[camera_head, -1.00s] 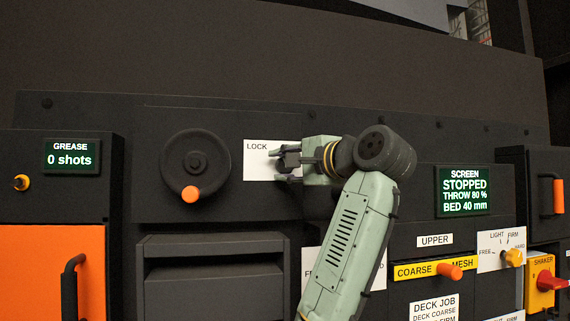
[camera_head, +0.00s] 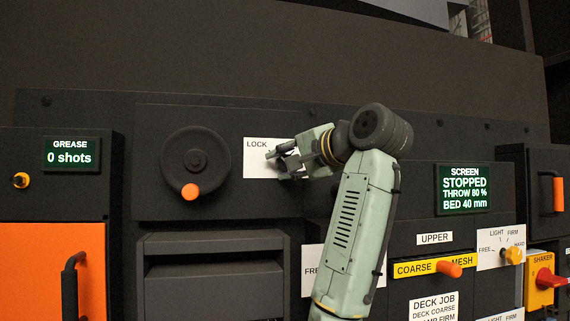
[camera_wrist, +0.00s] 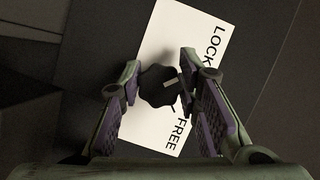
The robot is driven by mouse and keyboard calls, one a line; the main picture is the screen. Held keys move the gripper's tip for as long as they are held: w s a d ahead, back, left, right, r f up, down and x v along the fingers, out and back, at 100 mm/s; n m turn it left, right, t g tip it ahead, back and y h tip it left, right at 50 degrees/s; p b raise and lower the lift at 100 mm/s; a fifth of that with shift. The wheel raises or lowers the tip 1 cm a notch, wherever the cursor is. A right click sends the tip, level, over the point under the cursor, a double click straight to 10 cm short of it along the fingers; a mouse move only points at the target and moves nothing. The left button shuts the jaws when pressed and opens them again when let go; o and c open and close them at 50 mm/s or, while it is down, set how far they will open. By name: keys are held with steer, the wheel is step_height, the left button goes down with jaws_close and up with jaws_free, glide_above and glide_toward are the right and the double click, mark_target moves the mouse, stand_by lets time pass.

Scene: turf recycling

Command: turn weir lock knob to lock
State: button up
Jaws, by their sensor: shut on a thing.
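The weir lock knob (camera_wrist: 158,86) is a dark, lobed knob on a white label plate (camera_wrist: 161,127) marked LOCK and FREE in the wrist view. A light pointer mark on it lies between the two words. My gripper (camera_wrist: 155,88) has a finger on each side of the knob and is shut on it. In the head view my gripper (camera_head: 280,163) is tilted against the plate (camera_head: 257,170), of which the LOCK end shows. The knob itself is hidden there behind the fingers.
A black handwheel (camera_head: 195,163) with an orange grip is left of the plate. A dark box-like housing (camera_head: 213,280) stands out below it. To the right are an orange-tipped coarse/mesh lever (camera_head: 449,269) and a screen display (camera_head: 464,190) reading STOPPED.

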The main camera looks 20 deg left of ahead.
steer(key=o, duration=1.1)
steer(key=shift+o, duration=0.2)
steer(key=v, duration=1.2)
steer(key=shift+d+f, duration=0.1)
steer(key=shift+f, duration=0.05)
